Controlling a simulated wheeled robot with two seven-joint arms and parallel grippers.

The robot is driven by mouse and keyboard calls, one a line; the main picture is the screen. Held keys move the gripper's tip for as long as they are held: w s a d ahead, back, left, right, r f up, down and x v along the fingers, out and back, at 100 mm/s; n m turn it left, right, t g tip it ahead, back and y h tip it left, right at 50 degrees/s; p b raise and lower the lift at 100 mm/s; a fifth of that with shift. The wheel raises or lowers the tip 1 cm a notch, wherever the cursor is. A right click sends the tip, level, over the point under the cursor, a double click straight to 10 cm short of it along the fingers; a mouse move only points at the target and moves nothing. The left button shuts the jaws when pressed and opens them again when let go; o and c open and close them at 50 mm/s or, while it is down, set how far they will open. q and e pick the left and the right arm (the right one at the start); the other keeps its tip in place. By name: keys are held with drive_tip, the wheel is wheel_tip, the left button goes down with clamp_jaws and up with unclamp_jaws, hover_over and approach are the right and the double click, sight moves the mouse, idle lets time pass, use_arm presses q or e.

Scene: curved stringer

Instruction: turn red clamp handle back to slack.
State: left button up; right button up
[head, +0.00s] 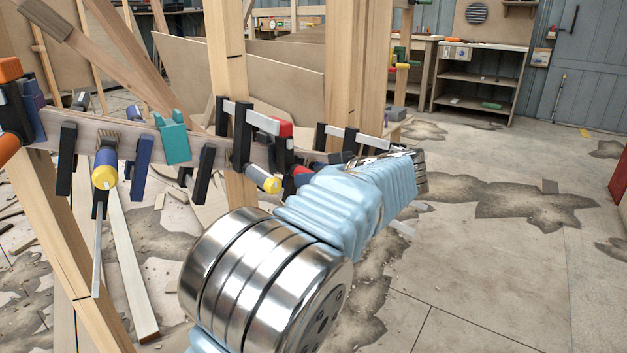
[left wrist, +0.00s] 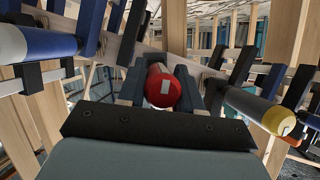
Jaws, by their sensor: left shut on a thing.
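The red clamp handle (left wrist: 163,90), with a white mark on its round end, shows in the left wrist view between the two dark fingers of my left gripper (left wrist: 159,80). The gripper is shut on it. In the head view a clamp with a red part (head: 286,130) sits on the curved wooden stringer (head: 90,132). My left arm reaches toward that clamp from the front, and its wrist and sleeve hide most of the gripper and handle. My right gripper is not in view.
Other clamps crowd the stringer, including a blue one with a yellow end (head: 105,168) and a teal one (head: 174,138). A yellow-ended handle (left wrist: 270,112) is close right of my gripper. Wooden posts (head: 226,60) stand behind. The floor (head: 480,260) at right is open.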

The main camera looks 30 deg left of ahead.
use_arm(q)
drive_tip(key=o, duration=1)
drive_tip(key=p+v, duration=0.2)
drive_tip(key=v, duration=1.1)
drive_tip(key=shift+d+r, duration=0.1)
drive_tip(key=shift+d, duration=0.3)
drive_tip(key=shift+s, duration=0.1)
drive_tip(key=shift+s+d, duration=0.2)
drive_tip(key=shift+d, duration=0.55)
